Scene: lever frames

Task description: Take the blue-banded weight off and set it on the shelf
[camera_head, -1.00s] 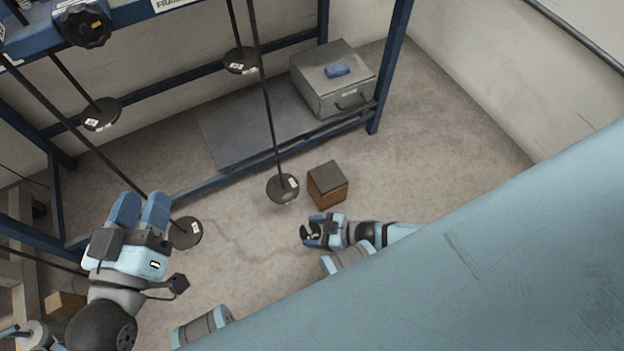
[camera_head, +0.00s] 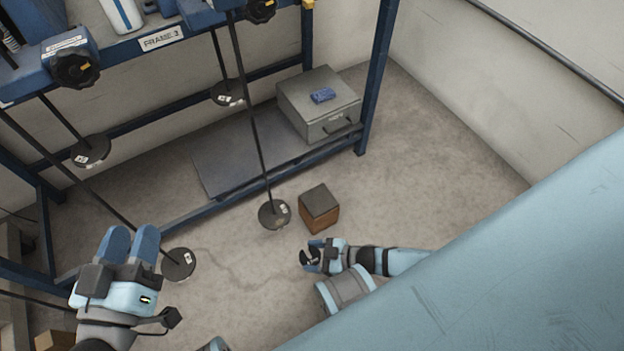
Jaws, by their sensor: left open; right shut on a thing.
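No blue-banded weight can be made out for certain. Dark round weights hang on long rods: one at the front (camera_head: 274,214), one at the lower left (camera_head: 178,264), one at the left (camera_head: 90,151) and one further back (camera_head: 228,93). The grey lower shelf (camera_head: 225,165) of the blue frame lies behind them. My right gripper (camera_head: 310,257) is shut on a small dark thing (camera_head: 308,257), too small to identify, below the front weight. My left gripper (camera_head: 130,243) is open, its blue fingers pointing up beside the lower-left weight; nothing shows between them.
A grey metal box (camera_head: 318,107) with a blue thing (camera_head: 323,95) on its lid fills the shelf's right end. A brown block with a dark top (camera_head: 320,209) stands on the floor near my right gripper. The frame's blue post (camera_head: 376,85) rises at right.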

